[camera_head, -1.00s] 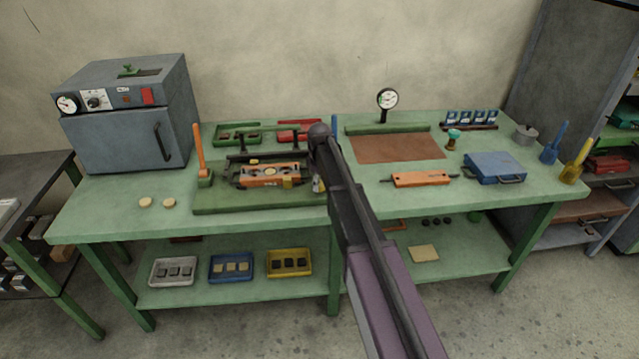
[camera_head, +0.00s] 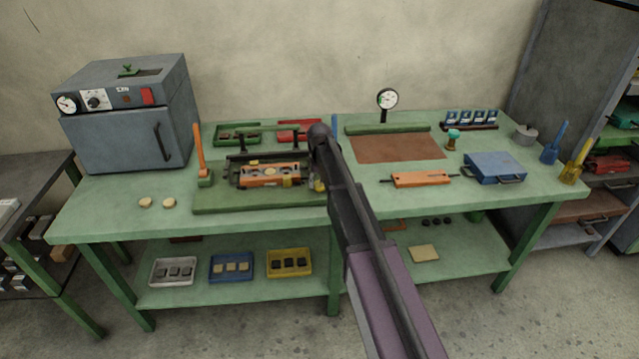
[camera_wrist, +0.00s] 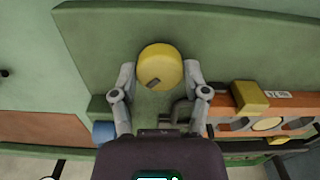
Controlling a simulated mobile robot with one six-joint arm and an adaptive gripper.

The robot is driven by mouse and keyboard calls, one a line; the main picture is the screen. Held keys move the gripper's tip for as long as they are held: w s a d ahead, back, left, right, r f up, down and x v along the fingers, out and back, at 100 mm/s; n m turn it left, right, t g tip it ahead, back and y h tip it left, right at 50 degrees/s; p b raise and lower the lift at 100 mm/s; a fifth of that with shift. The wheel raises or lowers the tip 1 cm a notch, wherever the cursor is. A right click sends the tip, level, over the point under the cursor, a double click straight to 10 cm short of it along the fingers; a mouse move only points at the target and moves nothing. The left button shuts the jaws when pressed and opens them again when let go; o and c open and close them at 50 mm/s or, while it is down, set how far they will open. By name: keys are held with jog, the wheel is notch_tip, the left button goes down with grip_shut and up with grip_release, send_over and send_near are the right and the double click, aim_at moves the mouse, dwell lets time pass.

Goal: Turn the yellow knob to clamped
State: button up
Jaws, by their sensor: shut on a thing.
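The yellow knob (camera_wrist: 160,66) is round, with a small dark mark near its lower edge. It sits on the green base plate (camera_wrist: 90,45) of the fixture, and a bit of it shows in the head view (camera_head: 319,187). My gripper (camera_wrist: 159,72) has one finger on each side of the knob and is shut on it. The orange frame (camera_wrist: 222,118) of the fixture lies to the right in the wrist view, with a yellow block (camera_wrist: 249,96) on it. In the head view my arm hides the right end of the fixture. I cannot read any clamped marking.
An orange upright lever (camera_head: 199,150) stands left of the fixture, and a grey oven (camera_head: 130,120) beyond it. A brown mat (camera_head: 395,148), a loose orange frame (camera_head: 420,179) and a blue case (camera_head: 494,167) lie to the right. The bench front-left is mostly clear.

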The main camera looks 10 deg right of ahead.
jog(key=shift+s+m, duration=0.1)
jog(key=shift+m, duration=0.5)
jog(key=o, duration=1.1)
jog(key=shift+o, duration=0.2)
jog(key=shift+n, duration=0.3)
